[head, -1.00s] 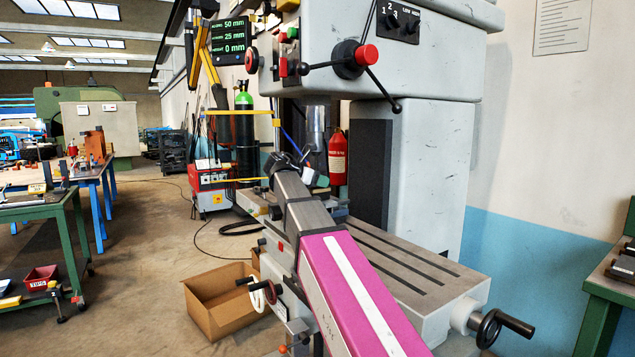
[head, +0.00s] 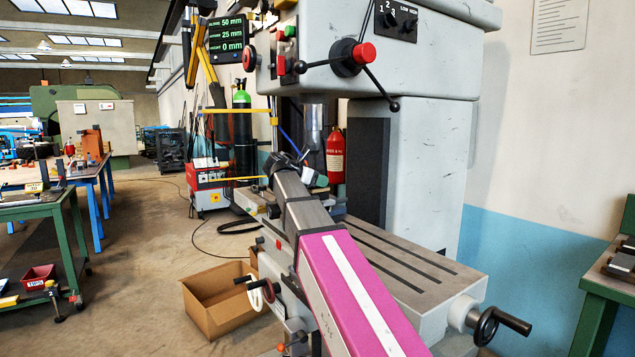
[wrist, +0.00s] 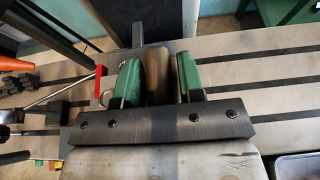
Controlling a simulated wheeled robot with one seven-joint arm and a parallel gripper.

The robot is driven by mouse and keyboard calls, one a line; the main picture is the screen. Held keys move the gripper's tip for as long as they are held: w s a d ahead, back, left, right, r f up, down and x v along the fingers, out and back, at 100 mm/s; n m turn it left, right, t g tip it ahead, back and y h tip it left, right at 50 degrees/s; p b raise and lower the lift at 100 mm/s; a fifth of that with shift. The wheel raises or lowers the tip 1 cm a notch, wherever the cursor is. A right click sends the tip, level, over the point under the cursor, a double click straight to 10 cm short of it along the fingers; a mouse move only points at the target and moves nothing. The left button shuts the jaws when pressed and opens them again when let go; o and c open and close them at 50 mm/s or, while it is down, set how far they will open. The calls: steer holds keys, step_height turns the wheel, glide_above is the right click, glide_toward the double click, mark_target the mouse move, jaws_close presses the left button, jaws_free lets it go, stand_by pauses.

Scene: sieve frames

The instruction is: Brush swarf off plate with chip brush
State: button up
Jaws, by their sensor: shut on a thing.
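My gripper (wrist: 159,80) shows in the wrist view as two green-padded fingers on a dark bolted bar. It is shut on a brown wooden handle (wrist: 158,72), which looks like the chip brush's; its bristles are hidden. The gripper is over the slotted grey machine table (wrist: 255,50), which also shows in the head view (head: 400,262). A grey block lies partly hidden behind the fingers, and I cannot tell whether it is the plate. No swarf can be made out. In the head view my arm hides most of the gripper.
The drill machine's column (head: 415,165) and its spoked feed handle (head: 365,60) stand close beyond my arm. A crank handle (head: 500,325) sticks out at the table's right end. An open cardboard box (head: 222,300) is on the floor at left.

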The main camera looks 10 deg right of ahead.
steer(key=shift+w+d, duration=0.4)
steer(key=shift+d, duration=0.5)
steer(key=shift+w+d, duration=0.35)
steer(key=shift+d, duration=0.5)
steer(key=shift+s+a, duration=0.3)
steer(key=shift+a, duration=0.4)
steer(key=shift+s+a, duration=0.25)
steer(key=shift+a, duration=0.4)
steer(key=shift+s+a, duration=0.3)
steer(key=shift+a, duration=0.4)
steer(key=shift+w+d, duration=0.3)
steer(key=shift+d, duration=0.4)
steer(key=shift+w+d, duration=0.25)
steer(key=shift+d, duration=0.4)
steer(key=shift+w+d, duration=0.3)
steer(key=shift+d, duration=0.4)
steer(key=shift+a, duration=0.1)
steer(key=shift+s+a, duration=0.3)
steer(key=shift+a, duration=0.35)
steer(key=shift+s+a, duration=0.25)
steer(key=shift+a, duration=0.4)
steer(key=shift+s+a, duration=0.3)
steer(key=shift+a, duration=0.35)
